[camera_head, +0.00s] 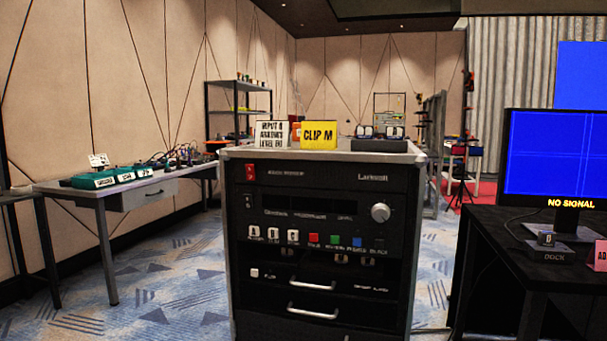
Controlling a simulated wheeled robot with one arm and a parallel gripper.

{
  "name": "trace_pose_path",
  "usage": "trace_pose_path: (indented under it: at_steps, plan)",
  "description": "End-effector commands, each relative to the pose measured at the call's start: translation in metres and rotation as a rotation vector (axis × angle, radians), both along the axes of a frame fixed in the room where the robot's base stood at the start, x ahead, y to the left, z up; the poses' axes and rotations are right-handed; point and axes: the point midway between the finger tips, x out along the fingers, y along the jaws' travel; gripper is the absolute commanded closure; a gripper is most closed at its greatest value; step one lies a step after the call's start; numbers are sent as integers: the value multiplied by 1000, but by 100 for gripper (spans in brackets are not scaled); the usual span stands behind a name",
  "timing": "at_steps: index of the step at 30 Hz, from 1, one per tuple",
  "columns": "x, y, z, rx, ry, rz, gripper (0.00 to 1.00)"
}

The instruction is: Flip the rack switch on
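The black equipment rack (325,190) stands in the centre of the head view, front panel facing me. A small red rocker switch (250,172) sits at the top left of its front panel; it is too small to tell which way it is set. A smaller dark switch-like part (248,201) is just below it. A silver knob (380,212) and a row of coloured buttons (334,239) are lower on the panel. My gripper is not in view.
Signs, including a yellow "CLIP M" card (319,135), stand on the rack top. A side table (135,186) with gear is at left. A black desk (495,235) with a "NO SIGNAL" monitor (553,160) is close at right. Carpet (175,285) is clear left of the rack.

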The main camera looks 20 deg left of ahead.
Motion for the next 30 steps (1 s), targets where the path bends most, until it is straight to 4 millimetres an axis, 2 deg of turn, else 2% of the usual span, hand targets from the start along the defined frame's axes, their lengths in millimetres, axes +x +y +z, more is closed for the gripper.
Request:
trace_pose_path:
  at_steps: [2,12,30]
  plan:
    - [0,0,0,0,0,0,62]
    - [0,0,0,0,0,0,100]
    - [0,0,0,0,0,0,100]
